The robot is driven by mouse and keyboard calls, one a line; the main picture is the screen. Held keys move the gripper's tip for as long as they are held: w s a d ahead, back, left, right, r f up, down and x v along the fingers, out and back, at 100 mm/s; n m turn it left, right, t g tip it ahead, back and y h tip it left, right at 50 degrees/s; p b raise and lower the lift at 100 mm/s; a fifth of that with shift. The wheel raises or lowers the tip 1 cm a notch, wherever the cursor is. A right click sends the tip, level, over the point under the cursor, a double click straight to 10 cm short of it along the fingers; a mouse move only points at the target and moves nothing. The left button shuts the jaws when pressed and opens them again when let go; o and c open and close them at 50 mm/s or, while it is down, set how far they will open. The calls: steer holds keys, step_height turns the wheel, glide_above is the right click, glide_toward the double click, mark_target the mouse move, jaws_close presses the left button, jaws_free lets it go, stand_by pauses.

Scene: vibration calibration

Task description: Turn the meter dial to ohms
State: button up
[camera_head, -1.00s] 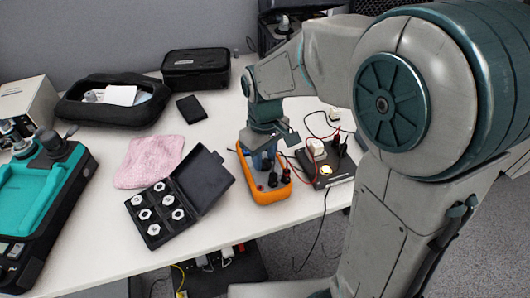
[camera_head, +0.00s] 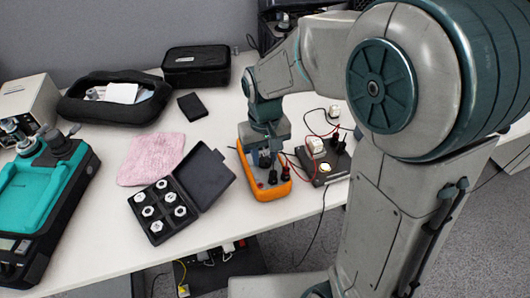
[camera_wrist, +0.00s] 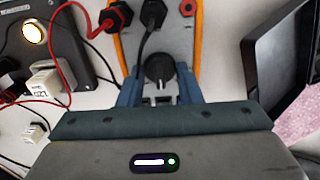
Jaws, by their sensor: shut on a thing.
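The meter (camera_head: 272,192) has an orange rim and lies on the white table. In the wrist view, its grey face (camera_wrist: 178,45) shows at the top, with a black round dial (camera_wrist: 160,68) low on it. My gripper (camera_wrist: 160,88) is shut on the dial, with one blue finger at each side. In the head view, my gripper (camera_head: 265,158) comes down over the meter and hides the dial. The dial's markings cannot be read. Black plugs (camera_wrist: 120,14) with a red and a black lead sit in the meter's sockets.
A black box (camera_head: 325,165) with a lit button stands right of the meter, with red and black leads (camera_head: 303,150) near my gripper. An open black case (camera_head: 165,210) of several metal pieces lies left, beside a pink cloth (camera_head: 150,158).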

mark_target(264, 158)
steer(key=o, duration=1)
steer(key=shift+r, duration=0.1)
step_height(264, 158, up, 14)
steer(key=p, duration=0.2)
steer(key=shift+p, duration=0.35)
steer(key=shift+f, duration=0.2)
steer(key=shift+c, duration=0.2)
